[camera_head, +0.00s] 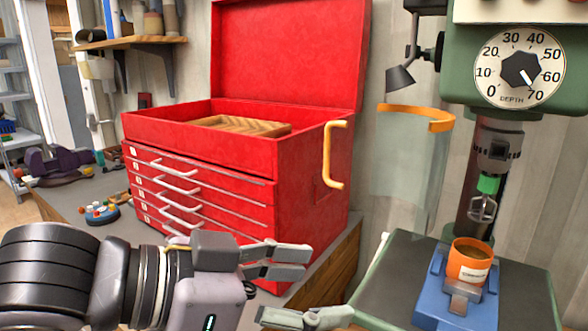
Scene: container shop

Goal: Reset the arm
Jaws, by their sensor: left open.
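My left arm (45,275) comes in from the left along the bottom edge. It lies in front of the red tool chest. My left gripper (318,286) is open and points right, with nothing between its fingers. It is seen in front of the chest's lower right corner and the bench edge, left of the drill press table. The lower part of the gripper is close to the bottom edge of the picture. My right gripper is not in view.
The red tool chest (315,205) stands on a bench with its lid up and a wooden piece (240,126) inside. At right, an orange can (468,262) sits in a blue vise (430,295) on the drill press table (395,275). Small coloured items lie left of the chest.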

